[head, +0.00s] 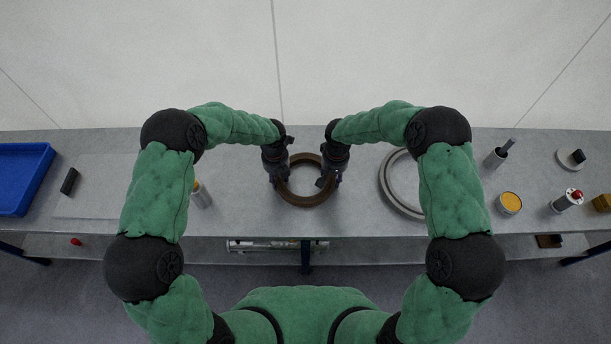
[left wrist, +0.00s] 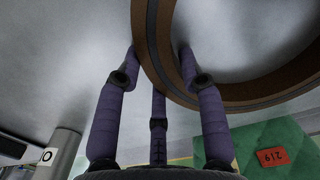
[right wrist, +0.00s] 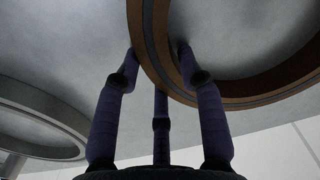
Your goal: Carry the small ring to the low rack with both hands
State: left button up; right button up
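The small ring (head: 303,200), brown with a dark band, is over the grey bench in the middle of the head view. Whether it rests on the bench or is held just above it I cannot tell. My left gripper (head: 279,177) is on its left side, with fingers on both sides of the ring wall, appearing to touch it; the ring also shows in the left wrist view (left wrist: 160,50). My right gripper (head: 327,178) grips the right side likewise, and the ring shows in the right wrist view (right wrist: 158,50). I cannot identify a low rack with certainty.
A larger grey ring (head: 387,188) lies right of the small ring, partly behind my arm. A bottle (head: 202,196) stands to the left. A blue bin (head: 22,178) is at far left. A yellow-topped can (head: 510,203) and a red-tipped bottle (head: 567,200) stand right. Items lie on a lower shelf (head: 277,246).

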pick_arm(q)
jog(key=shift+o, duration=0.2)
jog(key=shift+r, duration=0.1)
pick_arm(e)
jog(key=shift+o, duration=0.2)
jog(key=shift+r, duration=0.15)
pick_arm(q)
notch_tip(320, 180, up, 12)
pick_arm(e)
notch_tip(320, 180, up, 12)
dwell(0.5)
pick_arm(q)
jog(key=shift+r, duration=0.1)
dwell(0.4)
